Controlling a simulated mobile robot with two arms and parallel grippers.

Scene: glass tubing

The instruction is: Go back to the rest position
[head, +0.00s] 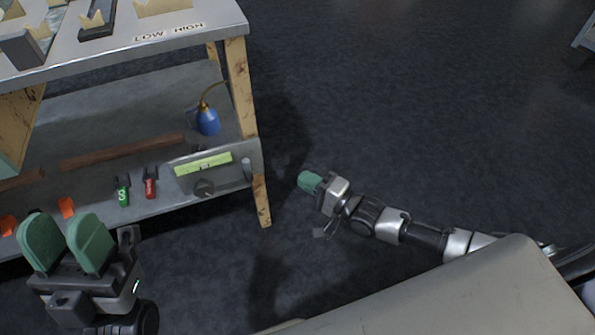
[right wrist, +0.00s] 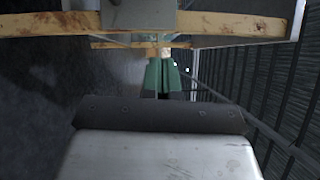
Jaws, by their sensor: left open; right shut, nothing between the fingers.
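My left gripper (head: 67,243) is at the lower left of the head view, with its two green fingers apart and nothing between them. It is in front of the workbench's lower shelf. My right gripper (head: 309,181) is near the middle of the head view, beyond the right side of the workbench and over bare floor. Its green fingers are together and empty. In the right wrist view the right gripper's fingers (right wrist: 161,76) show closed, with the wooden bench frame behind them.
The workbench (head: 120,60) stands at the left, with a wooden leg (head: 240,90) at its corner. Its lower shelf holds a blue bottle (head: 208,121), a green-handled tool (head: 123,191) and a red-handled tool (head: 150,184). Dark floor (head: 420,100) is open to the right.

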